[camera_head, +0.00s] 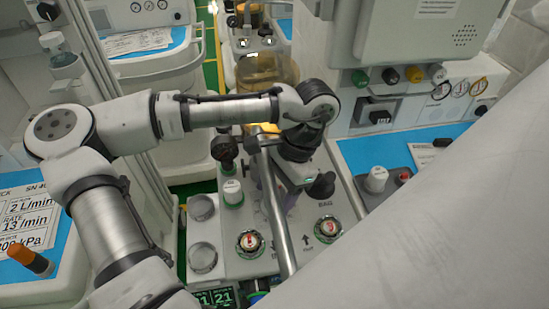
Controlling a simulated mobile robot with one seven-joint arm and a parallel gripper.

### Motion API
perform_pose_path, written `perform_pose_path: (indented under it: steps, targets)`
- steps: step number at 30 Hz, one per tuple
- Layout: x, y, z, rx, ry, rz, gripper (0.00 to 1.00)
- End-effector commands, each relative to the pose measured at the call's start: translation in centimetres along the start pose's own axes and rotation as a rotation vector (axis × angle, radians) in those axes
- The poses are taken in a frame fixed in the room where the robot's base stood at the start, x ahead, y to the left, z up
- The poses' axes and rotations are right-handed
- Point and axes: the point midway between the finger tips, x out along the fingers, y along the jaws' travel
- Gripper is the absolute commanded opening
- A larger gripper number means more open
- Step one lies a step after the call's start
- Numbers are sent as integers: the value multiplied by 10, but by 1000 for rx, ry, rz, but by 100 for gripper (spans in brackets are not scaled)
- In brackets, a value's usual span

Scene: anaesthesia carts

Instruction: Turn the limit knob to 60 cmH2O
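No knob's label is sharp enough for me to read as the limit knob. On the grey panel (228,265) I see a dark knob (224,148), a white knob (232,190) and a black knob (321,185). Two round dials with red and white faces are lower down, one at left (250,243) and one at right (328,228). My arm reaches in from the left, and its wrist bends down over the panel's upper middle. My gripper is under the wrist; its fingertips are not clearly visible, and a metal pole partly blocks that area.
The slanting metal pole (277,215) crosses the panel. A blue worktop at right holds a white-topped knob (376,178) and a red button (404,175). A green display (215,297) sits at the bottom. A large pale surface blocks the lower right.

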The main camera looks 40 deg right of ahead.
Motion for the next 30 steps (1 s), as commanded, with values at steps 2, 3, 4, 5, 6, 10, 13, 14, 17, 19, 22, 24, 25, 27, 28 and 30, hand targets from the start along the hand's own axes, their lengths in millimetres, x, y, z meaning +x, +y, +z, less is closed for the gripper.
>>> perform_pose_path:
  steps: [2, 3, 4, 5, 6, 10, 13, 14, 17, 19, 22, 24, 25, 27, 28, 30]
  targets:
    - [0, 0, 0, 0, 0, 0, 63]
    - [0, 0, 0, 0, 0, 0, 63]
    - [0, 0, 0, 0, 0, 0, 63]
    - [0, 0, 0, 0, 1, 0, 63]
    - [0, 0, 0, 0, 1, 0, 60]
    - [0, 0, 0, 1, 1, 0, 43]
    - [0, 0, 0, 1, 1, 0, 30]
    - [0, 0, 0, 1, 1, 0, 26]
    - [0, 0, 0, 1, 1, 0, 18]
    - [0, 0, 0, 3, 1, -1, 18]
    - [-1, 0, 0, 16, 2, -5, 18]
    - [-1, 1, 0, 33, 1, -11, 18]
    - [-1, 1, 0, 43, 1, -16, 18]
    - [-2, 1, 0, 74, 2, -28, 18]
    - [-2, 1, 0, 89, 3, -33, 18]
    - [-2, 1, 0, 130, 2, -51, 18]
